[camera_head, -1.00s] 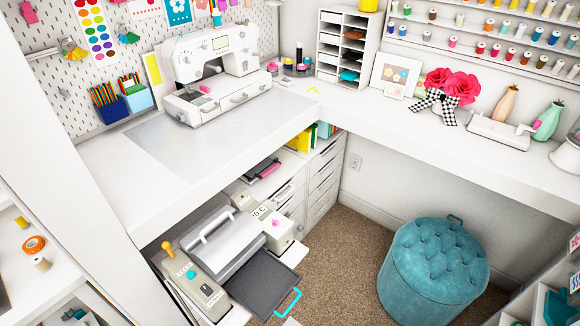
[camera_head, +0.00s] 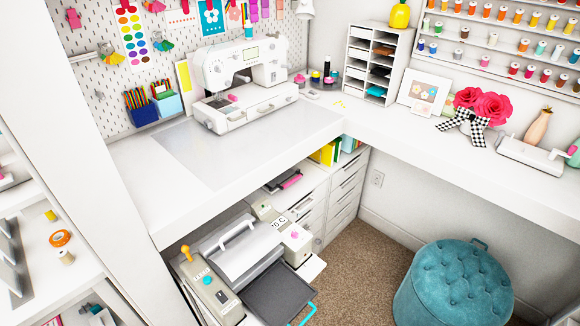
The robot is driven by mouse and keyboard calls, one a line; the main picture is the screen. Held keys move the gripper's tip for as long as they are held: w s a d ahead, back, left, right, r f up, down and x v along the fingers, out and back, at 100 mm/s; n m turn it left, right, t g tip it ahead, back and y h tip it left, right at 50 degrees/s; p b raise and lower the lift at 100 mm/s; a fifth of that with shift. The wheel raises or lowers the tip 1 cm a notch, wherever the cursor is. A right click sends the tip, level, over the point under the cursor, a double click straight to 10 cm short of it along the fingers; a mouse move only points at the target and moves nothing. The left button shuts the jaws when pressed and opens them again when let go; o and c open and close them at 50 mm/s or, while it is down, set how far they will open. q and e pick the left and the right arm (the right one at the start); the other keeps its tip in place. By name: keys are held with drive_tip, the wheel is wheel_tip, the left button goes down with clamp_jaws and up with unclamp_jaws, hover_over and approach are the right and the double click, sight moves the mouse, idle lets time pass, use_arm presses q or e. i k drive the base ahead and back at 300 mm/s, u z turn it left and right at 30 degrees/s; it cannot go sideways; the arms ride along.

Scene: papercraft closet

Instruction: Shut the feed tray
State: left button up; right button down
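The feed tray (camera_head: 277,293) is a dark grey flat panel with a raised rim. It sticks out from the front of a grey and white machine (camera_head: 236,252) on the low shelf under the desk. A bright cyan handle (camera_head: 306,316) is on the tray's front edge, partly cut off by the bottom of the view. The tray is out, sloping toward the lower right. The machine has a white top handle, an orange-knobbed lever and a teal button. Neither of my grippers shows in the head view.
A white device with a pink knob (camera_head: 290,236) stands right of the machine. The white desk (camera_head: 300,130) overhangs the shelf. A teal tufted ottoman (camera_head: 455,285) stands on the brown carpet (camera_head: 352,262) at right. Bare carpet lies between tray and ottoman. A white panel (camera_head: 95,160) rises at left.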

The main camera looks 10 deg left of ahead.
sight(277, 297)
drive_tip(key=u, duration=0.2)
drive_tip(key=k, duration=0.95)
drive_tip(key=z, duration=1.35)
